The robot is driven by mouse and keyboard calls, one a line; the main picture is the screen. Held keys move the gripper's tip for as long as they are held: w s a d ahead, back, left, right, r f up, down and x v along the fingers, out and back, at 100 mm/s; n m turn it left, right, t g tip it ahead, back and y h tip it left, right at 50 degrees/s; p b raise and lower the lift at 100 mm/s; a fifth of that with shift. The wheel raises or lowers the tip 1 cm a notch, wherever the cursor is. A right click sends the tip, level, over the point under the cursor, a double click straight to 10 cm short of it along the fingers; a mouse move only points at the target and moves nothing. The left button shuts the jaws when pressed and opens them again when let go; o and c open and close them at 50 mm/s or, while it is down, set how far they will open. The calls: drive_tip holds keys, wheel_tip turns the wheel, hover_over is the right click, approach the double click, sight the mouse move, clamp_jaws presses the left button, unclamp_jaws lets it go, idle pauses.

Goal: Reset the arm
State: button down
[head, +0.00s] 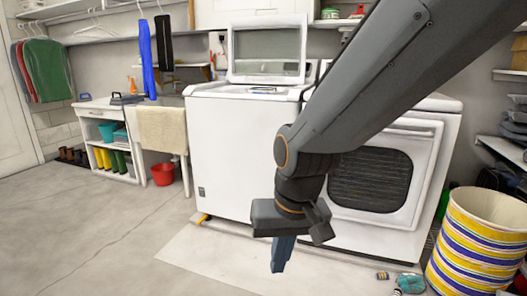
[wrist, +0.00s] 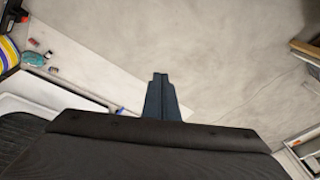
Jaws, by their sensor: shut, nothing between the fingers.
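My gripper (head: 278,268) hangs below the wrist, in front of the white machines, with its fingers pointing down. It is shut and empty. In the wrist view the closed blue-grey fingers (wrist: 160,80) point out over bare floor. My grey arm reaches in from the upper right and covers part of the machines in the head view.
A top-loading washer (head: 235,150) with its lid up stands beside a front-door dryer (head: 385,185). A striped bin (head: 470,250) and small items (head: 408,283) are on the floor at right. A red bucket (head: 162,173) is at left. Floor at left (head: 90,235) is clear.

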drive_tip(key=s+d+n+g, duration=0.2)
drive_tip(key=s+d+n, duration=0.1)
drive_tip(key=s, duration=0.6)
drive_tip(key=s+d+r+m+h+p, duration=0.1)
drive_tip(key=d+r+m+p, duration=0.4)
drive_tip(key=d+r+p, duration=0.8)
wheel_tip(320, 180, up, 4)
drive_tip(key=p, duration=1)
drive_tip(key=shift+d+f, duration=0.15)
drive_tip(key=shift+f, duration=0.1)
